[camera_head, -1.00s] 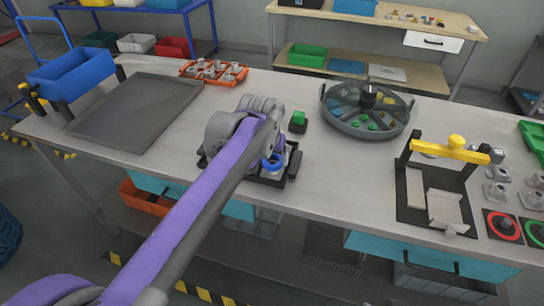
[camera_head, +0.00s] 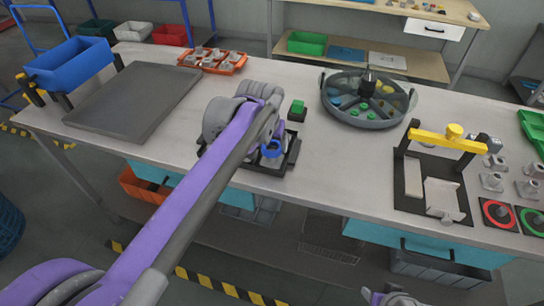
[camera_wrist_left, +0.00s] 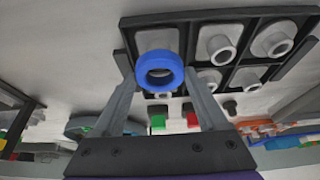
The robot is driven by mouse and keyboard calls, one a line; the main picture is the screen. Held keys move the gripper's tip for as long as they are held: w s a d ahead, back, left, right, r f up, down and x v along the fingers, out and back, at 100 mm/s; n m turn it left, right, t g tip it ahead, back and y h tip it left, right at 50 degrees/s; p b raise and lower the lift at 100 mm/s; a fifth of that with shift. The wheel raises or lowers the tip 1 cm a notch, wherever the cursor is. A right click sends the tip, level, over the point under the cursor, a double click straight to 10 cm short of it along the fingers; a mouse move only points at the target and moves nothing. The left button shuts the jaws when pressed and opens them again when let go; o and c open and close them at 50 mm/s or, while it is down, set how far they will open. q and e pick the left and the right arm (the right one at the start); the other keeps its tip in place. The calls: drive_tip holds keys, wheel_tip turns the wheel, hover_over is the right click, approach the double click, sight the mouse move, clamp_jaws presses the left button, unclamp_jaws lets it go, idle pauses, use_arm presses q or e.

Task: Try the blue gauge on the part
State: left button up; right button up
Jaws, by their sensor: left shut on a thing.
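My left gripper (camera_wrist_left: 160,85) is shut on the blue gauge (camera_wrist_left: 160,70), a blue ring held between its fingertips. In the head view the blue gauge (camera_head: 271,148) shows beside my arm, over the right part of a black tray (camera_head: 291,158). My arm hides most of that tray and the gripper. In the left wrist view the black tray (camera_wrist_left: 241,69) holds several grey parts with round bosses, such as one part (camera_wrist_left: 218,46). The gauge overlaps one part in the picture; I cannot tell whether it touches it.
A green block (camera_head: 298,106) on a black base stands behind the tray. A round divided dish (camera_head: 366,122) and a fixture with a yellow bar (camera_head: 447,141) are to the right. A flat grey tray (camera_head: 135,98) and an orange tray (camera_head: 241,65) are to the left. Bare table lies between.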

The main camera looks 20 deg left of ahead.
use_arm(q)
drive_tip(key=shift+r+p, duration=0.8)
drive_tip(key=shift+r, duration=0.25)
wheel_tip(320, 180, up, 4)
drive_tip(key=p, duration=0.3)
